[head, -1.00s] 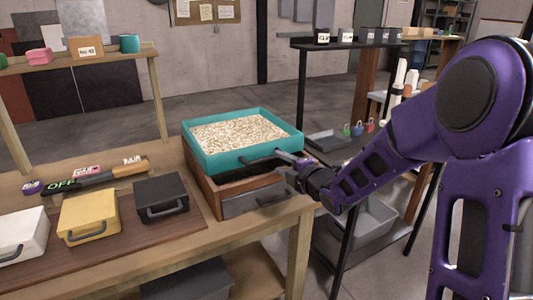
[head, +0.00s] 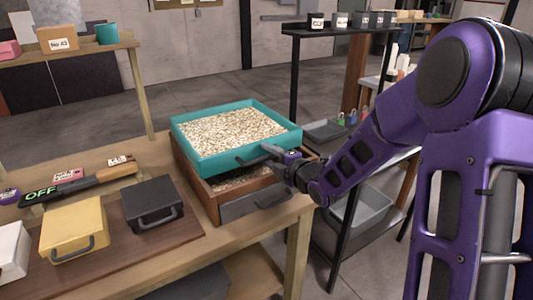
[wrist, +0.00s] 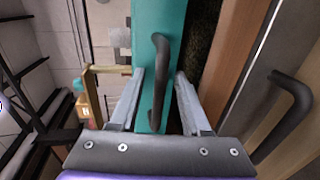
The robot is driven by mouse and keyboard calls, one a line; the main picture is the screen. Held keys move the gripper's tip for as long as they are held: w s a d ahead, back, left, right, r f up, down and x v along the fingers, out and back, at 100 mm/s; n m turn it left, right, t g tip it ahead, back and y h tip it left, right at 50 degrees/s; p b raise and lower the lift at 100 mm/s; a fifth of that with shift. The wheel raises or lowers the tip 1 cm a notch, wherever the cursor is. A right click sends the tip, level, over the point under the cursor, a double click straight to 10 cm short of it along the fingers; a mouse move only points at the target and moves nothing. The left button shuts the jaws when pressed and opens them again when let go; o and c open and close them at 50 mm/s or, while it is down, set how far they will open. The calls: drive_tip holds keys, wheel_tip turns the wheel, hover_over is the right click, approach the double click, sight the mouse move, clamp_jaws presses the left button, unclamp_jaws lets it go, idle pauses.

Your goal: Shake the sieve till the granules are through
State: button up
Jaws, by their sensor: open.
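The teal sieve (head: 225,163) is a square tray full of pale granules (head: 230,132). It sits above a brown wooden box (head: 198,178), and some pale granules show in the box below it. A dark handle (wrist: 158,95) sticks out from the sieve's front wall. My gripper (wrist: 160,82) is open, with one finger on each side of this handle and a gap between. In the head view my gripper (head: 277,153) is at the right end of the sieve's handle. The sieve's mesh is hidden.
A grey drawer (head: 250,203) with a dark handle is in the box's front. Yellow (head: 73,229) and black (head: 152,203) lidded boxes stand to the left on the table. A lever marked OFF (head: 42,193) lies behind them. A dark shelf rack (head: 350,245) is close on the right.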

clamp_jaws()
idle(0.3)
idle(1.2)
